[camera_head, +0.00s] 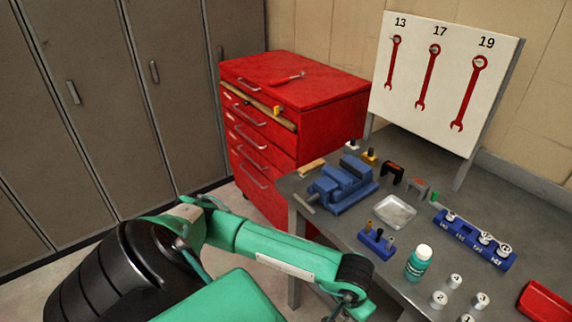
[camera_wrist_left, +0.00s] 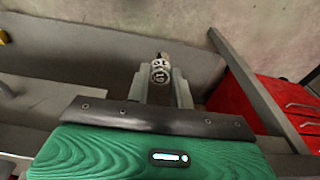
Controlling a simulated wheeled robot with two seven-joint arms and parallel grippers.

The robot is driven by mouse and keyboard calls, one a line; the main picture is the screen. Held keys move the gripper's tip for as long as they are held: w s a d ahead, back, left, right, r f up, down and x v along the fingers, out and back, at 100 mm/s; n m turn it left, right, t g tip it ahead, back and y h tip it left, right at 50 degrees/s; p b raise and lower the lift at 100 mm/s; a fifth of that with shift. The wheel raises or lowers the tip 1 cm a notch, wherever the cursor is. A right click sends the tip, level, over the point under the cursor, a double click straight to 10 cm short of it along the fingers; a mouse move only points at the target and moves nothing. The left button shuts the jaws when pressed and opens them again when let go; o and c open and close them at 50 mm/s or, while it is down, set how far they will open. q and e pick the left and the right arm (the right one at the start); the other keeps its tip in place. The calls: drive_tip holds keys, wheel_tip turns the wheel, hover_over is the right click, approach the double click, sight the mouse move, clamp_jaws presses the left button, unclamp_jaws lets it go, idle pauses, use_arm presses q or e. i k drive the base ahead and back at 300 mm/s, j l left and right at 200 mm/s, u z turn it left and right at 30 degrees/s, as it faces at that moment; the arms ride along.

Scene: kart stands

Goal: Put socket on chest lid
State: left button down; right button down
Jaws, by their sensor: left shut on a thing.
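The red tool chest stands at the back centre, and its flat chest lid (camera_head: 335,87) has a red-handled tool (camera_head: 287,78) lying on it. The chest also shows at the right of the left wrist view (camera_wrist_left: 245,105). My left gripper (camera_wrist_left: 162,85) is shut on a small metal socket (camera_wrist_left: 160,74) with a dark marking on its face. In the head view my left gripper (camera_head: 345,306) is at the bottom edge, low in front of the bench, well away from the lid; the socket cannot be made out there. My right gripper is not in view.
The grey bench (camera_head: 345,230) holds a blue vise (camera_head: 342,187), a clear tray (camera_head: 394,211), a green bottle (camera_head: 418,262), a blue socket rail (camera_head: 472,240) and several numbered white pieces. A wrench board (camera_head: 440,75) stands behind. Most of the lid is bare.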

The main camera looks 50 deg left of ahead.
sight(257, 67)
drive_tip(key=j, duration=0.95)
drive_tip(key=i+j, duration=0.1)
drive_tip(key=j, duration=0.8)
drive_tip(key=i+j, duration=0.1)
drive_tip(key=j, duration=0.95)
drive_tip(key=i+j, duration=0.15)
drive_tip(key=j, duration=0.4)
drive_tip(key=i+j, duration=0.1)
drive_tip(key=j, duration=0.45)
drive_tip(key=u, duration=0.05)
